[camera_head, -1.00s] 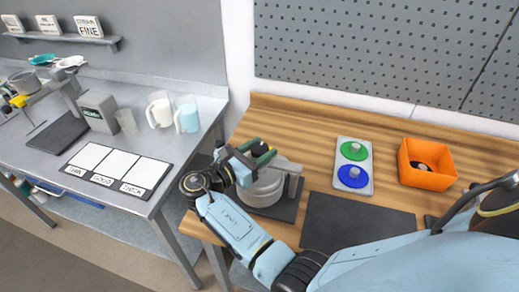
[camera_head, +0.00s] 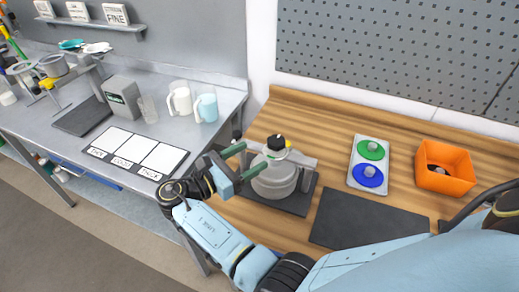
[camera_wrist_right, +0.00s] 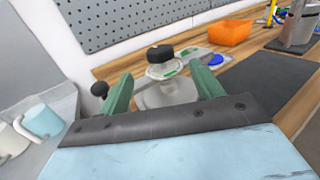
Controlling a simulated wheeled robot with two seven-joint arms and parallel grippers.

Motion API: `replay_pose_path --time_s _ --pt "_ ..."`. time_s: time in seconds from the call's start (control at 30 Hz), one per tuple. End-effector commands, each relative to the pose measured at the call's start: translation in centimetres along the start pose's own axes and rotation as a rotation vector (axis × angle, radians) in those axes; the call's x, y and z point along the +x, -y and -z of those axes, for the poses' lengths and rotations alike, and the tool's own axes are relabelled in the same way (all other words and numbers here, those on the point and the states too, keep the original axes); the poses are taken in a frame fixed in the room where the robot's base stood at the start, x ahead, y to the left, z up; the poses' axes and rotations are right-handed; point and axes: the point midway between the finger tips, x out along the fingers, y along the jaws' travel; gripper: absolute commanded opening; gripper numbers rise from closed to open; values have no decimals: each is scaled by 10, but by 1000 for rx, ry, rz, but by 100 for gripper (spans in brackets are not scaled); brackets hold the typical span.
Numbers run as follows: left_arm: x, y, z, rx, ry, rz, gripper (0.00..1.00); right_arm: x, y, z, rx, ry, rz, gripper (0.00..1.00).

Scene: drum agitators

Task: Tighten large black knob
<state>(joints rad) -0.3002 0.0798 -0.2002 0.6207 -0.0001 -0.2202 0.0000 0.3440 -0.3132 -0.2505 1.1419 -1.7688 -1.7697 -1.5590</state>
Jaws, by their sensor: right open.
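The large black knob (camera_head: 276,142) sits on top of the grey metal drum (camera_head: 272,184), which stands on a dark base on the wooden bench. In the right wrist view the knob (camera_wrist_right: 160,53) shows beyond and between the green fingers. My right gripper (camera_head: 247,160) is open and empty, on the left side of the drum's top, apart from the knob. A smaller black ball knob (camera_wrist_right: 99,89) shows beside the left finger in the wrist view. My left gripper is not in view.
A grey plate with a green disc (camera_head: 371,150) and a blue disc (camera_head: 367,176) lies right of the drum. An orange bin (camera_head: 445,167) stands further right. A dark mat (camera_head: 365,220) lies in front. A metal table with mugs (camera_head: 180,98) is at left.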

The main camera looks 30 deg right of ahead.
Motion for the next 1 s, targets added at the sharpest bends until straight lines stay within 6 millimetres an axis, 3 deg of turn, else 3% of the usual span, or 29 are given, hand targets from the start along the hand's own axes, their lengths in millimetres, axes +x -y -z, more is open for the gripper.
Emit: replay_pose_path --time_s 0.2,0.53,0.63,0.77,0.9,1.0 --pt "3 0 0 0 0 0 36 -17 1 0 -1 1 12 66" --pt "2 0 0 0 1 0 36 -19 1 0 0 1 13 67" --pt "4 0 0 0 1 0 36 -16 -7 -4 9 11 -13 67" --pt "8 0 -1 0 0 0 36 -4 -48 -30 48 69 -161 67" --pt "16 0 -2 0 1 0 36 3 -120 -86 88 217 -445 67" --pt "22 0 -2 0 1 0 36 -6 -165 -133 92 356 -657 67"
